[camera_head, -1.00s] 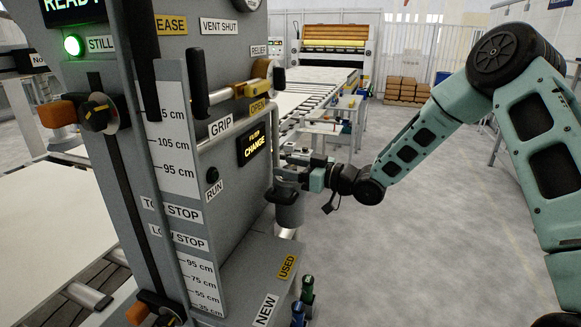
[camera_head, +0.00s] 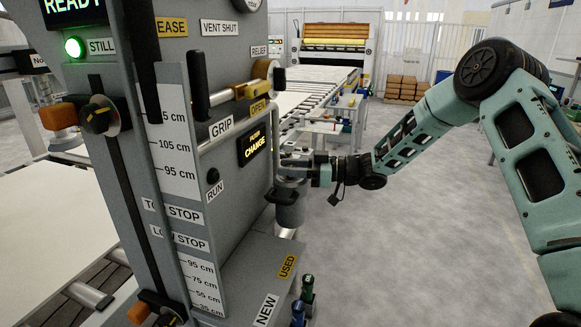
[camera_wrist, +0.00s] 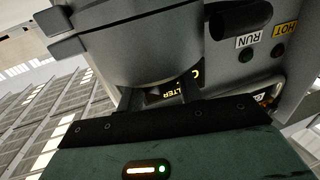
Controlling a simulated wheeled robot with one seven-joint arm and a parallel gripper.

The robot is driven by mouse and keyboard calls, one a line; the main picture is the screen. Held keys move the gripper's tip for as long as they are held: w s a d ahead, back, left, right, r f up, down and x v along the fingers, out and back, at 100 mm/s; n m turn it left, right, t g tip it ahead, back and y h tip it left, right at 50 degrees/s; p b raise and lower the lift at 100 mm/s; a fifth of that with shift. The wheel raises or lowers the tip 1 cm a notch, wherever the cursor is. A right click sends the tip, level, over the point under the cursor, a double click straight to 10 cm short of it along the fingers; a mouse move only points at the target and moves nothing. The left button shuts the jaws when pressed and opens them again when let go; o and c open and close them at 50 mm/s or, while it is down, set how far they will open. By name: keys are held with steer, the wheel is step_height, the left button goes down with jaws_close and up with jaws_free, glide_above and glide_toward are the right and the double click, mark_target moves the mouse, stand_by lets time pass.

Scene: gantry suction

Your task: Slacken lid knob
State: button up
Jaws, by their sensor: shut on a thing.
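The grey filter canister (camera_head: 289,208) hangs on the right side of the machine, below the yellow "CHANGE" display (camera_head: 255,146). My gripper (camera_head: 290,170) reaches in from the right at the top of the canister. It is shut on the lid knob there; the knob itself is mostly hidden by the fingers in the head view. In the wrist view the dark fingers (camera_wrist: 160,103) meet the underside of a large round grey body (camera_wrist: 150,45), which fills the upper middle. Part of the lit display (camera_wrist: 168,92) shows between the fingers.
A vertical grey pipe (camera_head: 275,150) runs close beside the gripper. A shelf marked NEW and USED (camera_head: 286,266) juts out below, with green and blue items (camera_head: 307,288) near it. The floor to the right is open. A roller conveyor (camera_head: 312,100) stands behind.

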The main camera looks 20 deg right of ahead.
steer(key=shift+n+g+y, duration=0.5)
steer(key=shift+n+g, duration=0.7)
steer(key=shift+g, duration=0.9)
steer(key=o, duration=1)
steer(key=shift+c, duration=0.2)
steer(key=shift+d+b, duration=0.15)
steer(key=shift+b, duration=0.2)
steer(key=s+d+b, duration=0.2)
steer(key=d+b, duration=0.2)
steer(key=d, duration=1.3)
steer(key=shift+s, duration=0.3)
